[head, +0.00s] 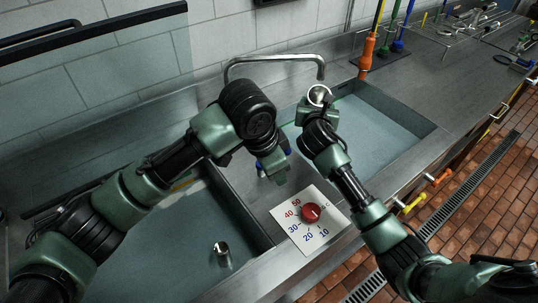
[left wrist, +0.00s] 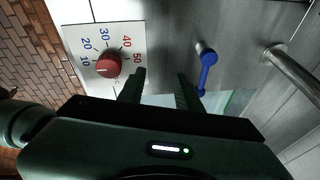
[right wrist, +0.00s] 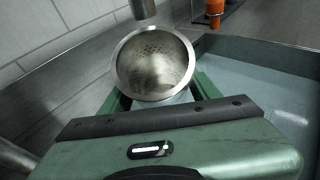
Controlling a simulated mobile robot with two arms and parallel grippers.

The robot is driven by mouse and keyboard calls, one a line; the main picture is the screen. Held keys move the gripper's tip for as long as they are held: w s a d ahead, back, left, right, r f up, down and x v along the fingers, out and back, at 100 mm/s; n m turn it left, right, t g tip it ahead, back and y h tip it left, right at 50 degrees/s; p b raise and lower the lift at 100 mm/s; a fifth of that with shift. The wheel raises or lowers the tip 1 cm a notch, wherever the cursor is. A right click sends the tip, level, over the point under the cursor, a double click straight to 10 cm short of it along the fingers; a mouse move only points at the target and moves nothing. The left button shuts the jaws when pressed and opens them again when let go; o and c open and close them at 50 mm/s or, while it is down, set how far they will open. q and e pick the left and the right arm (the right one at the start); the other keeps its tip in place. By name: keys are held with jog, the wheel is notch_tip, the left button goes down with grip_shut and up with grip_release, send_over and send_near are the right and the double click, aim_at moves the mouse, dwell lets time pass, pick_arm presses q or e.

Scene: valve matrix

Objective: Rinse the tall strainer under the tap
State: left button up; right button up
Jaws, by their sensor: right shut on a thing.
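The tall strainer (right wrist: 155,62) is a metal cup with a perforated inside, seen from its open top in the right wrist view. My right gripper (head: 317,108) is shut on it and holds it (head: 319,95) over the right basin. The tap spout (head: 275,59) ends just above the strainer's mouth; its nozzle also shows in the right wrist view (right wrist: 143,8). No water stream is visible. My left gripper (left wrist: 160,82) is open and empty, between the red temperature dial (head: 311,213) and the blue lever (left wrist: 208,70). The lever is outside its fingers.
The right basin (head: 385,128) and left basin (head: 170,260) hold bluish water. A small metal cup (head: 221,250) is in the left basin. Orange and blue-handled tools (head: 367,55) stand behind the right basin. A rack (head: 470,30) is on the far right counter.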

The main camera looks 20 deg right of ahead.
pick_arm(q)
jog(key=w+a+r+n+t, duration=0.1)
jog(key=w+a+r+n, duration=0.15)
jog(key=w, duration=0.45)
jog(key=shift+m, duration=0.45)
jog(key=x, duration=0.7)
jog(key=d+x, duration=0.1)
jog(key=x, duration=0.3)
jog(key=shift+w+d+r, duration=0.1)
jog(key=shift+w+r, duration=0.1)
jog(key=shift+w, duration=0.1)
grip_shut()
jog(key=shift+r, duration=0.1)
